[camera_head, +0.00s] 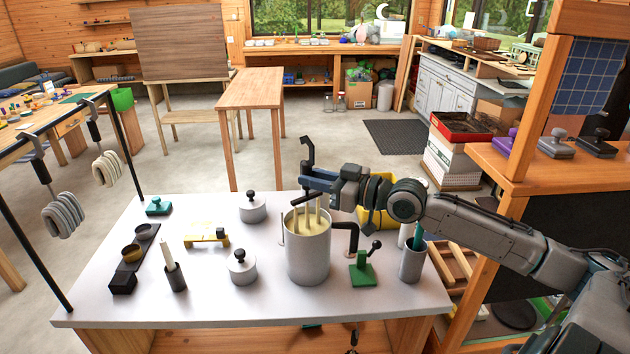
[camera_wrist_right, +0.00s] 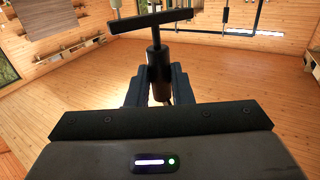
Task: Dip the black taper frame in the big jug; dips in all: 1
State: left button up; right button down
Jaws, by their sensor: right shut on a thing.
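My right gripper (camera_head: 318,181) is shut on the black taper frame (camera_head: 307,153), above the big jug. The frame's dark stem also shows between the fingers in the right wrist view (camera_wrist_right: 158,62), with a black bar across its end. Pale tapers hang below the frame inside the mouth of the big jug (camera_head: 308,262), a grey cylinder with yellow wax in it. Their lower ends appear to be in the wax and are hidden. My left gripper is not in view.

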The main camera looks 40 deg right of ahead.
aim_at(308, 139)
jog(key=shift+r+p, duration=3.1)
jog(key=shift+r, duration=1.2)
dwell(0.7)
notch_tip(308, 139, up, 3)
jog(key=shift+f+p, duration=0.1)
jog(key=shift+p, duration=1)
